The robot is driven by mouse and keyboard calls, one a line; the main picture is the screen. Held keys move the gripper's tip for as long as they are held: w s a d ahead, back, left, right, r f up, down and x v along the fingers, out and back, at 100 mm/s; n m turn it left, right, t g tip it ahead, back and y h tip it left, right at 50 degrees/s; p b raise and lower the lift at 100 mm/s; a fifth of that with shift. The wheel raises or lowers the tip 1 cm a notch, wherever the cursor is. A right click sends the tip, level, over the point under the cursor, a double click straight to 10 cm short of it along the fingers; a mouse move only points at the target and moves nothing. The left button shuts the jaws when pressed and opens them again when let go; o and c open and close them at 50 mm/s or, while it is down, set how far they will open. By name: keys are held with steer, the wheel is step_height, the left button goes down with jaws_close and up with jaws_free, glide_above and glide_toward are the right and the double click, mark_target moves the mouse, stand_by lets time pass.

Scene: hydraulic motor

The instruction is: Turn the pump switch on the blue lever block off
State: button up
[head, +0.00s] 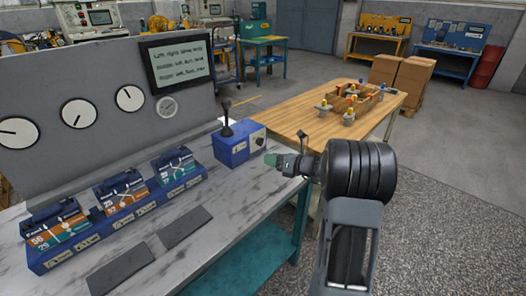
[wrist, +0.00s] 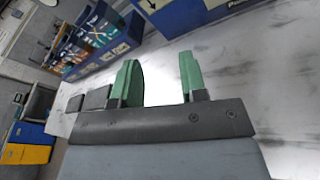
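The blue lever block (head: 232,149) stands at the right end of the grey bench, with a black lever (head: 227,118) upright on top. A pale panel with a small dark switch (head: 259,142) is on its right-hand face; the switch's position is too small to tell. My gripper (head: 272,160), with green fingers, is just to the right of the block and looks apart from it. In the wrist view my gripper (wrist: 158,64) is open and empty, its two fingers apart. The blue block's lower part (wrist: 172,18) shows at the top edge there; its switch is not clearly visible.
Three valve units (head: 120,190) on a blue base and two dark pads (head: 185,226) lie on the marbled bench (head: 220,215). A gauge panel (head: 80,90) with a screen (head: 177,57) stands behind. A wooden table (head: 300,115) with parts stands beyond my arm.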

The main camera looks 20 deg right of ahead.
mark_target(262, 141)
steer(key=d+f+m+t, duration=0.1)
steer(key=d+m, duration=0.1)
steer(key=w+d+m+t+h, duration=0.1)
steer(key=d, duration=0.1)
steer(key=w+d+f+m+t+h, duration=0.1)
steer(key=d+m, duration=0.1)
steer(key=shift+w+d+f+m+b, duration=0.15)
steer(key=shift+d+f+m+b, duration=0.15)
steer(key=shift+d+f+b, duration=0.1)
steer(key=shift+w, duration=0.35)
steer(key=x, duration=1.2)
steer(key=shift+w+r, duration=0.2)
steer(key=shift+w, duration=0.25)
steer(key=shift+c, duration=0.2)
steer(key=c, duration=0.5)
steer(key=shift+c, duration=0.2)
